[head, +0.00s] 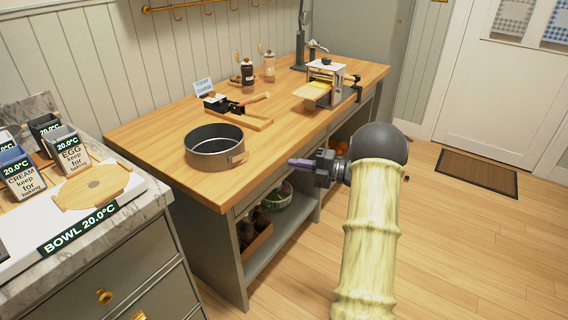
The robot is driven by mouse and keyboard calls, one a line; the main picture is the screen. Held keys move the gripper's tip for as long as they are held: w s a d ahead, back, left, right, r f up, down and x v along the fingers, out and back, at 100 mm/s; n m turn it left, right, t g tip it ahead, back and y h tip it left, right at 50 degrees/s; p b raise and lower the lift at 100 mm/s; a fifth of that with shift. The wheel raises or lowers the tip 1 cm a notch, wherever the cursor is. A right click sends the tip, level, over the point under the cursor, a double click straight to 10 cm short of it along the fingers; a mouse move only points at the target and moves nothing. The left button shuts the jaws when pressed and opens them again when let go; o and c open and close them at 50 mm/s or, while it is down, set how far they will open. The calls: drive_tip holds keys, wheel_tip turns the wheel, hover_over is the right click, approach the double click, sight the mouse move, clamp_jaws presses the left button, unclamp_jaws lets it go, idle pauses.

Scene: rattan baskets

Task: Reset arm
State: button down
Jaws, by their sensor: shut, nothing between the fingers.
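My arm rises from the lower right in the head view, in a pale ribbed cover with a dark round joint near its end. My gripper (300,163) points left, with its fingers together and nothing between them. It appears in front of the wooden counter's front edge, to the right of a dark round pan (215,148). I see a gap between the gripper and the pan in the picture. The exact height of the gripper against the counter top is hard to tell.
The wooden counter (150,130) bears a pasta machine (325,82), a board with tools (238,110) and bottles (247,72). Shelves below hold baskets (257,237). A marble counter (120,238) with labelled containers stands at left. Floor (460,245) at right is clear.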

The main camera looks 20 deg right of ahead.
drive_tip(key=shift+s+d, duration=0.1)
drive_tip(key=shift+d, duration=0.05)
idle(0.4)
drive_tip(key=w+a+r+m+t+h, duration=0.25)
drive_tip(key=a+m+h, duration=0.45)
drive_tip(key=m+h, duration=0.65)
drive_tip(key=s+a+f+m+g, duration=0.2)
drive_tip(key=s+a+m+g, duration=0.25)
drive_tip(key=s, duration=0.55)
drive_tip(key=s+a+f+m+g, duration=0.3)
drive_tip(key=s+a+m, duration=0.15)
drive_tip(key=s, duration=0.45)
drive_tip(key=s+a+f+m+g, duration=0.2)
drive_tip(key=s+a+m+g, duration=0.15)
drive_tip(key=s+m, duration=0.45)
wheel_tip(320, 180, up, 27)
drive_tip(key=s+n+p, duration=0.1)
drive_tip(key=n+p, duration=0.1)
drive_tip(key=p, duration=2.5)
drive_tip(key=shift+s+d+p, duration=0.15)
drive_tip(key=shift+d+p, duration=0.15)
